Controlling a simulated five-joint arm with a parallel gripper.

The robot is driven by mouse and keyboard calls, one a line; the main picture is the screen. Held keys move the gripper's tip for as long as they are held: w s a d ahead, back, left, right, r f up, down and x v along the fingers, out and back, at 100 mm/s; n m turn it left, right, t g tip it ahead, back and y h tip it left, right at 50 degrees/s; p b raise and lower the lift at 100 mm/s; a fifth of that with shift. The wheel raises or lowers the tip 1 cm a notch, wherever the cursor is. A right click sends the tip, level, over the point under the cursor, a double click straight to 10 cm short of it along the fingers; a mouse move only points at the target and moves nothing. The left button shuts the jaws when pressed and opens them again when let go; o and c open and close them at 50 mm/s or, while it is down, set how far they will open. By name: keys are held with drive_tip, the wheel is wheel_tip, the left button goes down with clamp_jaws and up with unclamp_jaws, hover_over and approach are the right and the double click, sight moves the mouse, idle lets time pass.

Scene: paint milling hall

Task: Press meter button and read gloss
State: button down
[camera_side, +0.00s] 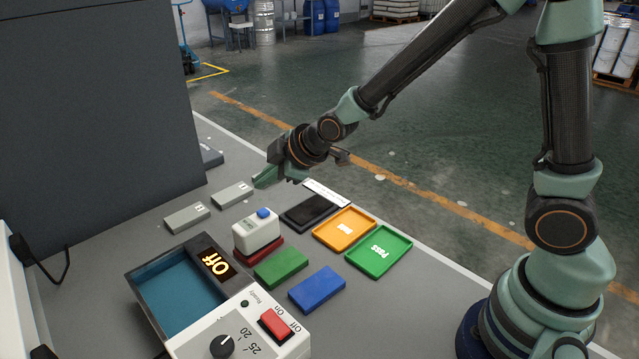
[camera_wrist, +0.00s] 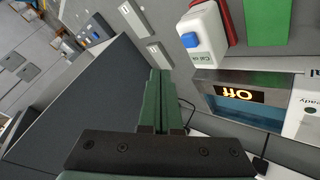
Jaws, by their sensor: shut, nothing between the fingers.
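The white meter (camera_side: 257,235) stands on a red block in the middle of the table, with a blue button (camera_side: 264,213) on top. In the wrist view the meter (camera_wrist: 205,35) is at upper right, its blue button (camera_wrist: 190,40) facing the camera; small lettering on it is hard to read. My gripper (camera_side: 264,182) is shut and empty, above the table behind the meter and apart from it. Its closed green fingers (camera_wrist: 158,73) show in the wrist view, left of and below the meter. No gloss number is legible on the meter.
A teal-lined box (camera_side: 178,293) carries a lit "Off" display (camera_side: 215,263). In front is a control box with a red switch (camera_side: 276,325) and dial. Green and blue plates, a black tray (camera_side: 310,212), an orange tray (camera_side: 344,228) and a green "Pass" tray (camera_side: 379,250) lie rightward. Grey blocks (camera_side: 187,217) lie left.

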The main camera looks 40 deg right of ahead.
hover_over(269, 217)
drive_tip(key=shift+f, duration=2.05)
drive_tip(key=shift+f, duration=0.15)
idle(0.3)
drive_tip(key=shift+f, duration=0.25)
drive_tip(key=shift+f, duration=0.45)
idle(0.8)
drive_tip(key=shift+r, duration=0.85)
wheel_tip(269, 217, up, 5)
idle(0.7)
